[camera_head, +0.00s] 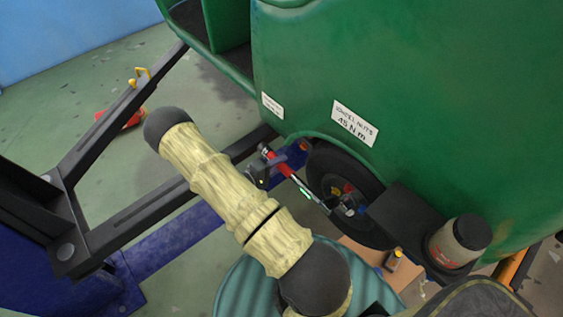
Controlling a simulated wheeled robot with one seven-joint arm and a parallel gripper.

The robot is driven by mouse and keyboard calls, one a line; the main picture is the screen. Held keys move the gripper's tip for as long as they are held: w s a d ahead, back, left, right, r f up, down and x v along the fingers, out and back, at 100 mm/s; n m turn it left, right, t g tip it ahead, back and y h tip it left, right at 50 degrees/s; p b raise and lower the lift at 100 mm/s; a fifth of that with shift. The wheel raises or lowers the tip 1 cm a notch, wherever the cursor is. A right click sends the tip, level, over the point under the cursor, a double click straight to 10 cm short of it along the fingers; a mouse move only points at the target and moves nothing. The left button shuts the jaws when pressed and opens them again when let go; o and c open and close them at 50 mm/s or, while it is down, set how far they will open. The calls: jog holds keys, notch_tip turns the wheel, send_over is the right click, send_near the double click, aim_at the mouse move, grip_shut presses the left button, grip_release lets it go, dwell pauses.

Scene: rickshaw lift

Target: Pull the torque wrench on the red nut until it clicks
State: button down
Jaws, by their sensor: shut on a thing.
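The torque wrench (303,189) has a red and black grip at its upper left end and a silver shaft with a small green lit patch. It slopes down right to the wheel hub. My gripper (272,161) is shut on the wrench's grip end, partly hidden behind my arm. The wheel (329,165) is a black tyre under the green body.
The green rickshaw body (420,90) carries a label (354,123) reading "WHEEL NUTS 45 N m". A dark-lidded container (458,243) stands on a black ledge at the right. Dark lift beams (130,215) cross the left. A red object (122,119) lies on the floor.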

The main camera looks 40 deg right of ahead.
jog(key=a, duration=0.5)
jog(key=shift+s+a, duration=0.25)
dwell(0.3)
dwell(0.5)
